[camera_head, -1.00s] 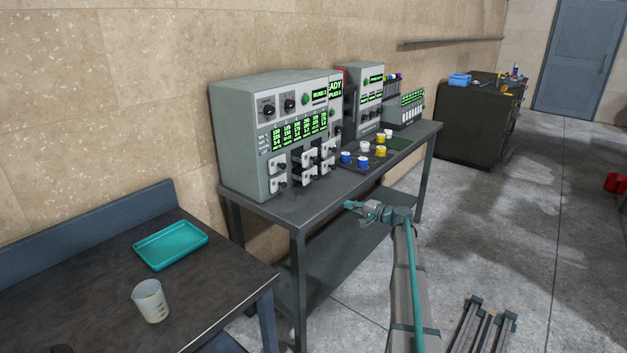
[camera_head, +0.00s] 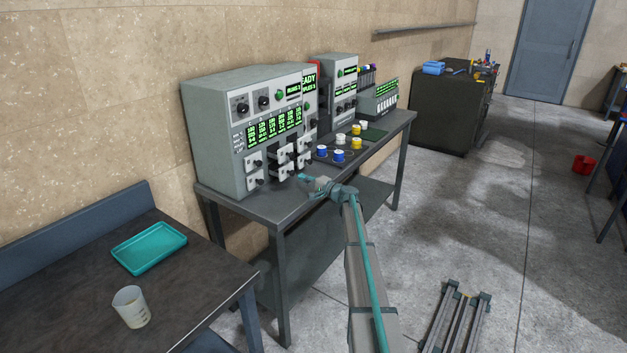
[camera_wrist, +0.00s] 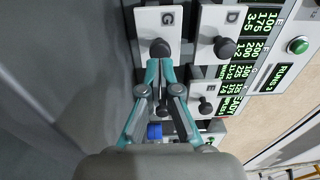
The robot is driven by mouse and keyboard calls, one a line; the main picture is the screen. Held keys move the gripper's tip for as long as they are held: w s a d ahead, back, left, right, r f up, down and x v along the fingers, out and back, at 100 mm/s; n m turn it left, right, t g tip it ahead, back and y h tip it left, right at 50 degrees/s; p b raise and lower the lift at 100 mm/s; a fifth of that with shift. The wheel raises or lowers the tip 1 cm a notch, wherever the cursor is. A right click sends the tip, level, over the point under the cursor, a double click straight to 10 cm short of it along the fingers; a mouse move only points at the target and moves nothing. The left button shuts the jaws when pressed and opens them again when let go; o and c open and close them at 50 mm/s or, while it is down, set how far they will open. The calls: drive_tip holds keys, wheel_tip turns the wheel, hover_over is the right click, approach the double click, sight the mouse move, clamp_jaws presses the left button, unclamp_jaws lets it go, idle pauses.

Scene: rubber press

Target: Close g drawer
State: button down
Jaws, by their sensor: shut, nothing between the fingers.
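The G drawer has a white front (camera_wrist: 154,23) marked "G" and a dark round knob (camera_wrist: 160,48), both in the wrist view. In the head view I take it as the lower middle drawer (camera_head: 286,170) of the grey press. Its front stands out from the panel, so the drawer looks open. My gripper (camera_wrist: 160,66) is shut and empty, with its teal fingertips close to the G knob. I cannot tell whether they touch it. My gripper (camera_head: 302,177) also shows in front of the lower drawers in the head view.
The D drawer (camera_wrist: 218,22) beside G also stands out. Blue, yellow and white cups (camera_head: 340,155) sit on the table to the right of the press (camera_head: 215,130). A teal tray (camera_head: 150,247) and a beaker (camera_head: 131,307) stand on the nearer table.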

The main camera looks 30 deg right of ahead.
sight(287, 173)
drive_tip(key=shift+p+x, duration=0.4)
drive_tip(key=shift+x, duration=1)
drive_tip(key=shift+w+f, duration=0.1)
drive_tip(key=shift+w+a+b, duration=0.1)
drive_tip(key=shift+w+b, duration=0.1)
drive_tip(key=shift+b, duration=0.25)
drive_tip(key=b+x, duration=0.1)
drive_tip(key=x, duration=0.1)
drive_tip(key=b+x, duration=0.3)
drive_tip(key=b, duration=0.1)
drive_tip(key=shift+w+a+f, duration=0.25)
drive_tip(key=shift+w+a, duration=0.05)
drive_tip(key=shift+w+r, duration=0.15)
drive_tip(key=shift+r, duration=0.2)
